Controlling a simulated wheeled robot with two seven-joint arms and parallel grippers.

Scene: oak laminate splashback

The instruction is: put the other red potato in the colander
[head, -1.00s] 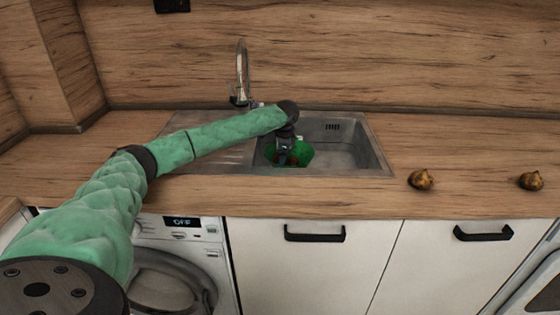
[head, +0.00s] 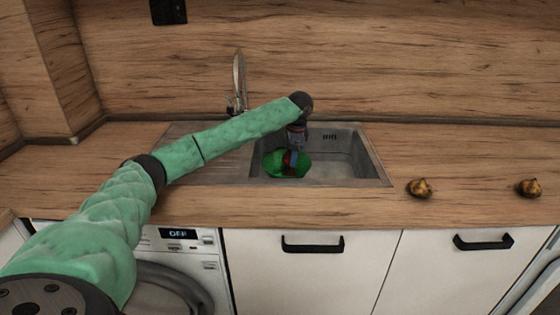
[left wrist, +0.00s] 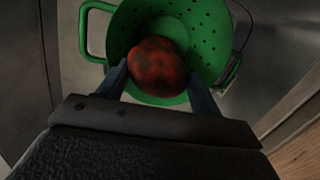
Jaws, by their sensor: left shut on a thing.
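The green colander (head: 273,165) stands in the left part of the sink basin. In the left wrist view the colander (left wrist: 211,27) shows its holes and two loop handles. A dark-mottled red potato (left wrist: 157,66) is between the blue fingers of my left gripper (left wrist: 158,78), which is shut on it. In the head view my left gripper (head: 292,158) points down over the colander, with the red potato (head: 289,170) small and partly hidden at its tips. The potato covers part of the colander's inside. I see no second red potato. My right gripper is not in view.
The steel sink (head: 375,172) has a basin wall around the colander and a tap (head: 238,85) behind it at the left. Two brown, onion-like lumps lie on the counter at right, a nearer one (head: 419,188) and a farther one (head: 529,187). The counter between them is clear.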

